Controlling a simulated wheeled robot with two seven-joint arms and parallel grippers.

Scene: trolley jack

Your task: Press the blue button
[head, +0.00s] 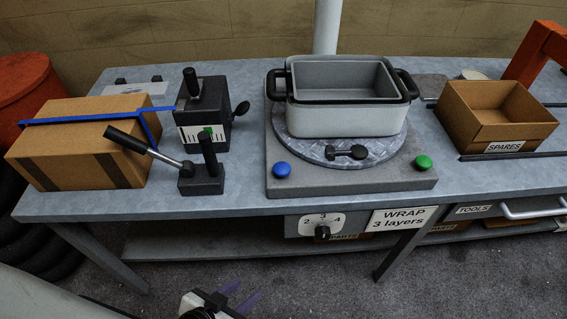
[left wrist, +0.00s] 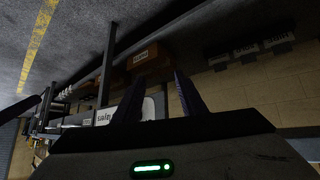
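The blue button (head: 281,169) is a round knob on the front left corner of the grey turntable base (head: 350,186). Nothing touches it or covers it. My left gripper (head: 240,294) is low at the bottom of the head view, in front of the table and below its front edge, well apart from the button. Its two purple fingers stand apart with nothing between them. In the left wrist view the gripper's fingers (left wrist: 160,92) also stand apart and empty; I cannot make out the blue button there. My right gripper is in neither view.
A green button (head: 423,162) sits on the base's right corner. A grey pot (head: 345,120) stands on the turntable. Left are a lever stand (head: 201,181), a black device (head: 204,135) and a cardboard box (head: 80,160). A spares box (head: 497,133) is right. The table's front edge lies above my gripper.

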